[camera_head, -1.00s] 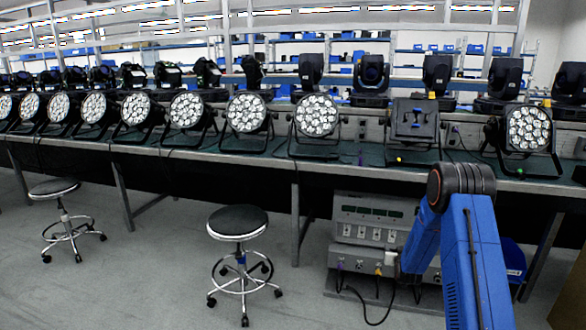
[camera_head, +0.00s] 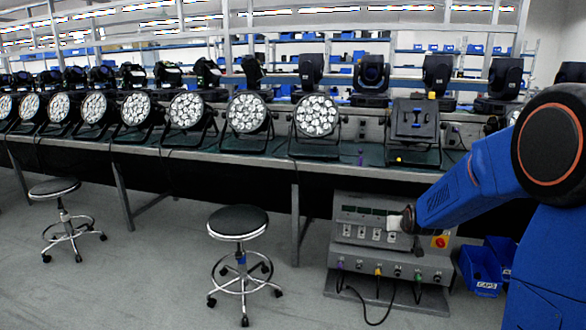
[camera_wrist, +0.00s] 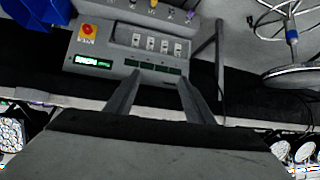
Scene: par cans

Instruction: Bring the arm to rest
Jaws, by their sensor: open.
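My blue arm comes in from the right in the head view and is bent, with its forearm pointing left and down. Its end is in front of the grey test unit under the bench. In the wrist view my gripper (camera_wrist: 155,95) shows two dark fingers spread apart, with nothing between them. The grey test unit (camera_wrist: 120,50), with a red knob on a yellow plate, lies beyond the fingers. The same unit (camera_head: 350,260) stands low under the bench in the head view, partly covered by my arm. The fingers themselves cannot be made out clearly in the head view.
A long bench (camera_head: 250,160) carries a row of par cans (camera_head: 317,116). Two stools (camera_head: 238,222) stand on the open grey floor in front. Blue bins (camera_head: 482,268) sit low at the right, near my arm. A cable hangs from the test unit's front.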

